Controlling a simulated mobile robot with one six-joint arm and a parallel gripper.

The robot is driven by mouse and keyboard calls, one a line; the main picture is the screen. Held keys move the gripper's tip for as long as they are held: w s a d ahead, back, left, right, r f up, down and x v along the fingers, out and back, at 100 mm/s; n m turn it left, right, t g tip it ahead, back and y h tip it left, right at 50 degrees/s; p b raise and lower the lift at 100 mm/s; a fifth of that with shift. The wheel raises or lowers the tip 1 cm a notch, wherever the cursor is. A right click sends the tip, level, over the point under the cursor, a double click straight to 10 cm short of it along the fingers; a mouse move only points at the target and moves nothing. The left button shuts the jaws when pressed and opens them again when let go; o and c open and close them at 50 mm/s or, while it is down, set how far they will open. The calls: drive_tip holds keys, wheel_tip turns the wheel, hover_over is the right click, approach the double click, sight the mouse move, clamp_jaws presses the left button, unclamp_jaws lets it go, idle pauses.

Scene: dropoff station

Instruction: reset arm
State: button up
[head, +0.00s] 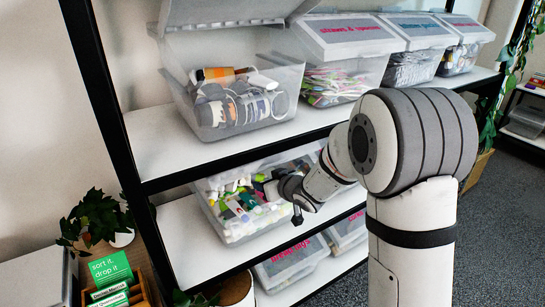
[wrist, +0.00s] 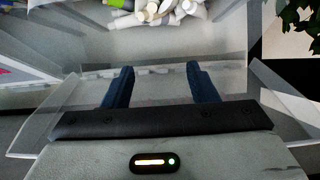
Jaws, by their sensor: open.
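My gripper (head: 294,203) is at the front of the middle shelf in the head view, beside an open clear bin (head: 238,232) filled with mixed small items. In the wrist view my gripper (wrist: 160,85) shows two dark blue fingers set wide apart with nothing between them. Beyond the fingers lies a clear bin edge, with white tubes and bottles (wrist: 155,12) at the top of the picture. Whether the fingers touch the bin cannot be told. My arm hides part of the shelves on the right.
An open bin (head: 235,105) with its lid raised stands on the upper shelf (head: 155,145), beside several lidded bins (head: 345,45). More lidded bins (head: 290,262) sit on the bottom shelf. A plant (head: 95,215) and a green sign (head: 110,270) stand at left. Dark carpet (head: 505,210) is clear at right.

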drive_tip(key=s+d+r+m+h, duration=0.1)
drive_tip(key=s+d+r+h, duration=0.15)
drive_tip(key=d, duration=0.25)
drive_tip(key=s+d+r+m+g+h, duration=0.1)
drive_tip(key=s+d+r+m+h, duration=0.1)
drive_tip(key=s+d, duration=0.25)
drive_tip(key=s+d+r+m+h, duration=0.1)
drive_tip(key=s+d+r+h, duration=0.1)
drive_tip(key=d, duration=0.3)
drive_tip(key=s+d+m+g, duration=0.1)
drive_tip(key=s+d+g, duration=0.1)
drive_tip(key=s, duration=1)
drive_tip(key=s+d+m+g, duration=0.2)
drive_tip(key=s+d+g, duration=0.1)
drive_tip(key=s, duration=0.9)
drive_tip(key=shift+g+h, duration=0.45)
drive_tip(key=shift+g, duration=0.15)
drive_tip(key=shift+o, duration=0.4)
drive_tip(key=shift+w, duration=0.1)
